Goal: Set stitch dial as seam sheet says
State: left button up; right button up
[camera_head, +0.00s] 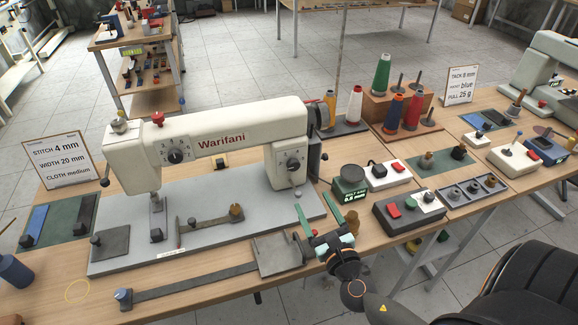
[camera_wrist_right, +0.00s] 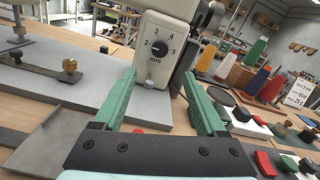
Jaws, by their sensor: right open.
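The white Warifani sewing machine (camera_head: 225,138) stands on a grey bed plate. The stitch dial (camera_head: 293,163), marked in mm, is on its right pillar. In the right wrist view the dial (camera_wrist_right: 159,48) has a dark round knob with numbers from 2 to 5 around it; I cannot tell where its pointer stands. The seam sheet (camera_head: 57,160) at the left reads stitch 4 mm, width 20 mm, cloth medium. My right gripper (camera_head: 326,218) is open and empty, in front of the pillar, its green fingers pointing at the dial from a short distance. My left gripper is not in view.
A second numbered dial (camera_head: 175,155) is on the machine's left head. A flat metal plate and bar (camera_head: 200,287) lie along the front edge. A dark round device with a green display (camera_head: 350,185) and switch boxes (camera_head: 410,210) stand right of the pillar. Thread cones (camera_head: 381,75) stand behind.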

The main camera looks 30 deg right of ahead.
aim_at(294, 167)
jog(key=p+x, duration=0.1)
jog(key=x, duration=1.1)
jog(key=shift+w, duration=0.15)
jog(key=shift+c, duration=0.4)
grip_shut()
